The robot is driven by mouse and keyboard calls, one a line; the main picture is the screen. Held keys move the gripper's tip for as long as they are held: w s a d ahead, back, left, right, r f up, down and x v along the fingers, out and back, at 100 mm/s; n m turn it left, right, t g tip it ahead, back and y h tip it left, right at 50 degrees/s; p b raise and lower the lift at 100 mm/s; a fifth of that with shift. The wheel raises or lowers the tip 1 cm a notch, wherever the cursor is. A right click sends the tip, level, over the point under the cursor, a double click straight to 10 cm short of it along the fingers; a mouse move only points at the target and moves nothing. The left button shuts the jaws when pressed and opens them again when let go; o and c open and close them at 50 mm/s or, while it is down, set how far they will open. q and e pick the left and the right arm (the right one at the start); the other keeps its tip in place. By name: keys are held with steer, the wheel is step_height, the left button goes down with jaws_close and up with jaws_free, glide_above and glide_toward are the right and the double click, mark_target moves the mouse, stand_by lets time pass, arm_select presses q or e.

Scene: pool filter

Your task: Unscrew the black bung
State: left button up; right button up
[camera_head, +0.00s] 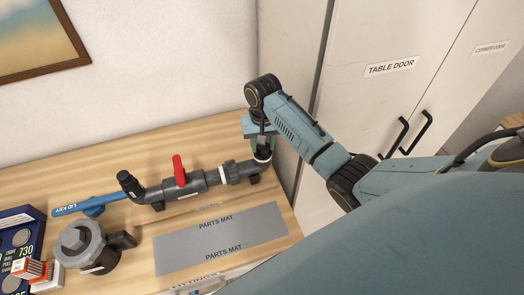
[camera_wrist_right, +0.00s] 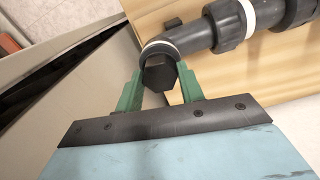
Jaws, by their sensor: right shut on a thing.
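The black bung (camera_wrist_right: 158,74) has a hexagonal head and sits at the end of the dark grey pipe (camera_wrist_right: 200,36), by a white ring. In the right wrist view it lies between the two green fingers of my right gripper (camera_wrist_right: 159,82), which is shut on it. In the head view my right gripper (camera_head: 263,145) reaches down over the right end of the pipe run (camera_head: 233,172) and largely hides the bung. My left gripper is not in view.
The pipe run carries a red valve handle (camera_head: 179,170). A blue lid key (camera_head: 90,204), a grey filter housing (camera_head: 86,245) and small boxes (camera_head: 33,270) are at left. The grey parts mat (camera_head: 220,238) is bare. A cabinet (camera_head: 385,85) stands close on the right.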

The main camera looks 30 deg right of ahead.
steer(key=shift+r, duration=0.8)
steer(key=shift+r, duration=1.95)
